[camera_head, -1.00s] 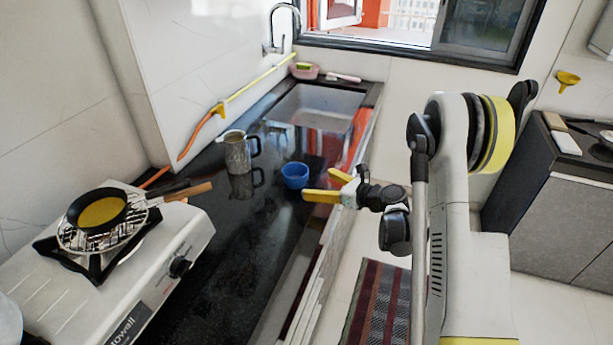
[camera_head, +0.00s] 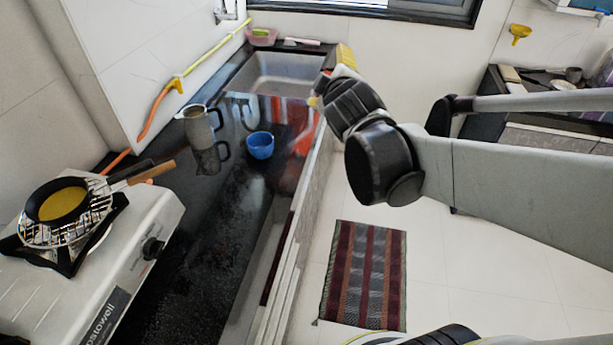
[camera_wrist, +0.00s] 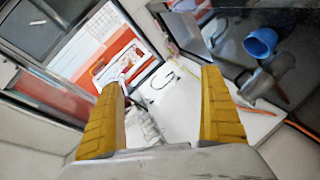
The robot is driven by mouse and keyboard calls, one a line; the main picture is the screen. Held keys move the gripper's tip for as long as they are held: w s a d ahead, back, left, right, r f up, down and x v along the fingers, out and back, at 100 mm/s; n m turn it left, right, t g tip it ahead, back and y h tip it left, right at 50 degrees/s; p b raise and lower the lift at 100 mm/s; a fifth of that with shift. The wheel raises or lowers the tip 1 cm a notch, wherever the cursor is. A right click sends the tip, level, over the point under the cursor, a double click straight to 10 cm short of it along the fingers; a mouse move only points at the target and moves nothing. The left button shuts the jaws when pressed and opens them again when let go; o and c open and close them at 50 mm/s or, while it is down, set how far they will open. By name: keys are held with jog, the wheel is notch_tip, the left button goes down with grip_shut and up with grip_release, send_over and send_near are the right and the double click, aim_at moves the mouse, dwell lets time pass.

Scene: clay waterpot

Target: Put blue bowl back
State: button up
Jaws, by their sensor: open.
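The blue bowl (camera_head: 260,145) stands upright on the dark counter, right of a grey metal jug. It also shows at the upper right of the wrist view (camera_wrist: 260,42). My gripper (camera_head: 328,88) is beyond and to the right of the bowl, near the counter's front edge by the sink, apart from the bowl. In the wrist view its two yellow fingers (camera_wrist: 168,105) are spread wide with nothing between them. In the head view the arm partly hides the fingers.
The jug (camera_head: 198,125) stands close to the bowl. A stove (camera_head: 120,255) with a pan (camera_head: 58,200) is at the left. The sink (camera_head: 275,75) lies behind, with a pink dish (camera_head: 262,38) past it. A striped rug (camera_head: 365,275) lies on the floor.

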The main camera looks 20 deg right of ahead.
jog(key=s+a+f+m+g+y, duration=0.2)
jog(key=s+a+f+m+g, duration=0.1)
jog(key=s, duration=0.7)
jog(key=s+a+f+m+g+y, duration=0.2)
jog(key=s+a+f+m+g, duration=0.2)
jog(key=s+a+f, duration=0.4)
jog(key=s+f+m, duration=0.1)
jog(key=s, duration=0.1)
jog(key=shift+s+a+f+y, duration=0.15)
jog(key=shift+s+a+y, duration=0.15)
